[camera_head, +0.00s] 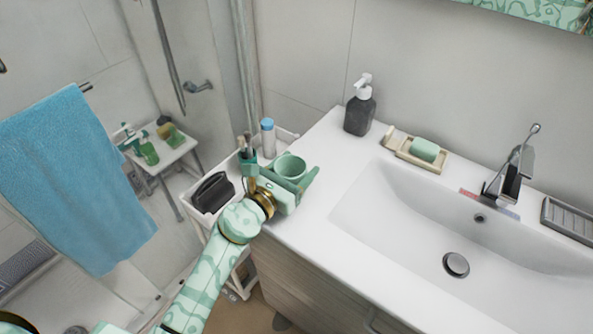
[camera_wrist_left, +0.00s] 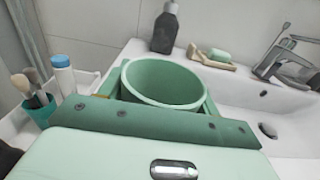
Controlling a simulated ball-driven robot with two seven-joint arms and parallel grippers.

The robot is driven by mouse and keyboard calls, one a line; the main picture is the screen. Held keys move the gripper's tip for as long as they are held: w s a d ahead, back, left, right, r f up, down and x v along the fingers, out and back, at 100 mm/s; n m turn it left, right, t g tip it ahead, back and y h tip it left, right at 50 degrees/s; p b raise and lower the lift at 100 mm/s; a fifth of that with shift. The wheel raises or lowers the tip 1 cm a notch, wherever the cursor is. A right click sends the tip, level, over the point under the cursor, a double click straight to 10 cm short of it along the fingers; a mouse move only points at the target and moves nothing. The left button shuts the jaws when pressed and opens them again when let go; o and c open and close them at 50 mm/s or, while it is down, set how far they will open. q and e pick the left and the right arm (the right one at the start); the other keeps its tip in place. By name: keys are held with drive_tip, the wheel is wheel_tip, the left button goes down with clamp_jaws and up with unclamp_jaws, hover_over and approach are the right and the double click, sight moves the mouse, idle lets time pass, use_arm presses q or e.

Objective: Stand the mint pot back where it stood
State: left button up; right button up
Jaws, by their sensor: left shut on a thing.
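The mint pot (camera_head: 290,166) is a round, open, empty-looking green cup. My left gripper (camera_head: 287,181) is shut on it, with the fingers around its sides. The pot is upright or nearly so, at the border between the white cart (camera_head: 204,219) and the left end of the washbasin counter (camera_head: 318,150). In the left wrist view the pot (camera_wrist_left: 165,82) shows its rim and inner wall; its lower part is hidden behind the gripper. I cannot tell whether its base touches anything. My right gripper is not in view.
The cart top holds a dark case (camera_head: 212,192), a teal cup of brushes (camera_head: 247,160) and a blue-capped bottle (camera_head: 268,138), close to the pot's left. A dark soap dispenser (camera_head: 360,108) and a soap dish (camera_head: 402,150) stand on the counter. The basin (camera_head: 420,215) lies to the right.

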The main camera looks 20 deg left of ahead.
use_arm(q)
drive_tip(key=shift+s, duration=0.1)
drive_tip(key=o, duration=1.1)
drive_tip(key=shift+r, duration=0.1)
drive_tip(key=shift+s+a, duration=0.1)
drive_tip(key=shift+s, duration=0.15)
drive_tip(key=v, duration=1)
drive_tip(key=shift+s, duration=0.15)
drive_tip(key=shift+s+a+r, duration=0.1)
drive_tip(key=shift+s+a, duration=0.1)
drive_tip(key=shift+s, duration=0.35)
